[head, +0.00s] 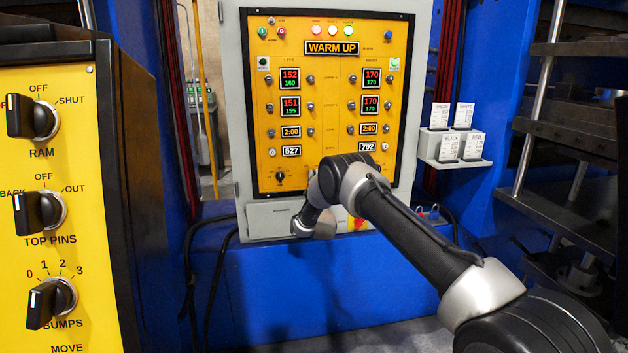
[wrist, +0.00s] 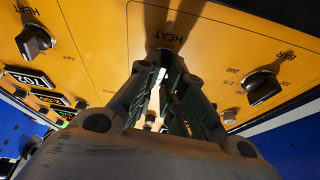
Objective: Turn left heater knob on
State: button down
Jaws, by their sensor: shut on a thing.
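The left heater knob (wrist: 165,58) is a dark knob under a HEAT label on the yellow panel in the wrist view, which sees the panel upside down. My gripper (wrist: 168,75) is shut on it, with the fingers on either side. The fingers hide most of the knob, and I cannot tell its setting; a white strip shows between them. In the head view my arm's end is at the lower middle of the yellow control panel (head: 326,150), and my arm blocks the view of the held knob.
Another HEAT knob (wrist: 35,41) and a BAR knob (wrist: 262,86) flank my gripper. The panel's WARM UP display (head: 331,48) and number displays are lit. A yellow box (head: 60,170) with RAM, TOP PINS and BUMPS knobs stands at left.

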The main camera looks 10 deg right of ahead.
jog(key=shift+w+r+m+h, duration=0.1)
jog(key=shift+r+m+h, duration=0.2)
jog(key=shift+m+h, duration=0.65)
jog(key=shift+w+r+m+h, duration=0.1)
jog(key=shift+r+m+h, duration=0.25)
jog(key=shift+m, duration=1)
jog(key=shift+f+m, duration=0.1)
jog(key=shift+m, duration=0.2)
jog(key=c, duration=1.5)
grip_release()
jog(key=shift+f, duration=0.1)
jog(key=shift+c, duration=0.2)
jog(key=shift+f, duration=0.1)
jog(key=v, duration=1.2)
